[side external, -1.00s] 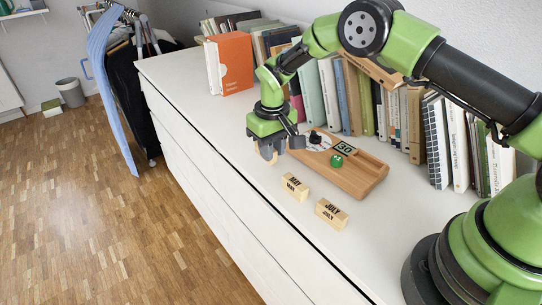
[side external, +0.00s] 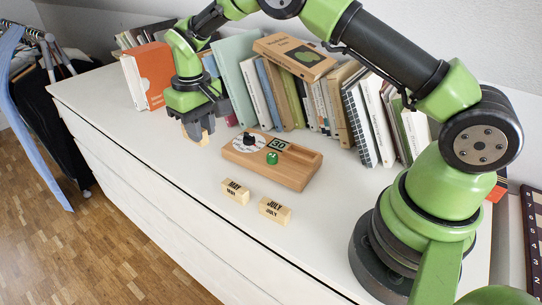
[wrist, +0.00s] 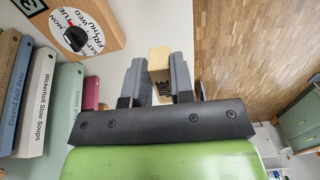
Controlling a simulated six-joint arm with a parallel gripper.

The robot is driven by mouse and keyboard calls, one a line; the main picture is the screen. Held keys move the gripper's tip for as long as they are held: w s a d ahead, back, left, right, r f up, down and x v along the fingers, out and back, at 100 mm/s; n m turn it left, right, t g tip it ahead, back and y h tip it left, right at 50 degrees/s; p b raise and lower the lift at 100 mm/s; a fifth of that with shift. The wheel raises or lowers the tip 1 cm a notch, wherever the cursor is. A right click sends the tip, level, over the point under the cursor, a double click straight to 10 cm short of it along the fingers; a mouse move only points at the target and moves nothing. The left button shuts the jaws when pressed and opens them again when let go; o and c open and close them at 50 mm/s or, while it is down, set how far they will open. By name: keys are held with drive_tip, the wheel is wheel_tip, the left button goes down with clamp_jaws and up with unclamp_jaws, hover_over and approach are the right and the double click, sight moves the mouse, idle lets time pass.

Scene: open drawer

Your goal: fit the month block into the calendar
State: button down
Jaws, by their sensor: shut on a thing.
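The wooden calendar (side external: 294,172) lies on the white dresser top. It has a round weekday dial (side external: 249,142), a "30" tile (side external: 278,145), a green knob (side external: 272,158) and an empty recess (side external: 300,156) toward its right end. My gripper (side external: 203,135) is shut on a pale wooden block (wrist: 158,62), to the left of the calendar and apart from it. The calendar's dial end also shows at the upper left of the wrist view. A MAY block (side external: 235,192) and a JULY block (side external: 274,210) lie in front of the calendar.
A row of books (side external: 300,100) stands along the wall behind the calendar, with one lying on top (side external: 294,54). An orange box file (side external: 150,72) stands behind my gripper. The dresser's front edge runs before the blocks. The top left of the blocks is clear.

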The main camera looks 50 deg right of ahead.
idle(0.3)
drive_tip(key=s+d+r+n, duration=0.1)
drive_tip(key=s+d+r, duration=0.2)
drive_tip(key=s+d, duration=1.35)
drive_tip(key=f, duration=0.4)
drive_tip(key=shift+s+a+f, duration=0.25)
drive_tip(key=shift+s, duration=0.05)
drive_tip(key=shift+f, duration=2.4)
drive_tip(key=shift+f, duration=0.1)
drive_tip(key=c, duration=1)
unclamp_jaws()
